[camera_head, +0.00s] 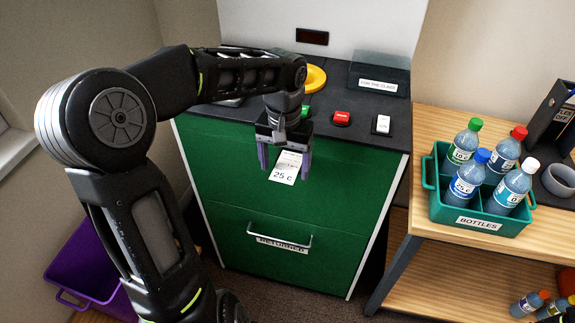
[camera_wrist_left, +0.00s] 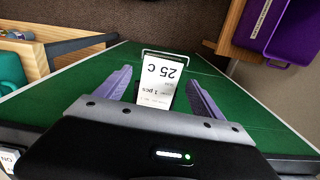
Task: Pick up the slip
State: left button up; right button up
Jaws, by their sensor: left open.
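The slip (camera_head: 285,168) is a white paper printed "25 C" on the front of the green machine (camera_head: 340,180), below its dark top. It also shows in the left wrist view (camera_wrist_left: 160,79), with "1 pcs" readable. My left gripper (camera_head: 287,167) is open at the slip, with one purple finger on each side of it. In the left wrist view the fingers (camera_wrist_left: 160,88) stand apart with the slip between them and visible gaps on both sides. Whether the fingers reach past the slip's surface is hard to tell. My right gripper is not in view.
A drawer handle labelled "RETURNED" (camera_head: 281,239) sits lower on the green front. Green, red and white buttons (camera_head: 342,118) are on the dark top. A teal crate of bottles (camera_head: 437,207) stands on the wooden table at right. A purple bin (camera_head: 75,262) is at lower left.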

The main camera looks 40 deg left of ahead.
pick_arm(q)
jog(key=shift+f, duration=0.25)
dwell(0.8)
jog(key=shift+c, duration=0.5)
jog(key=c, duration=0.9)
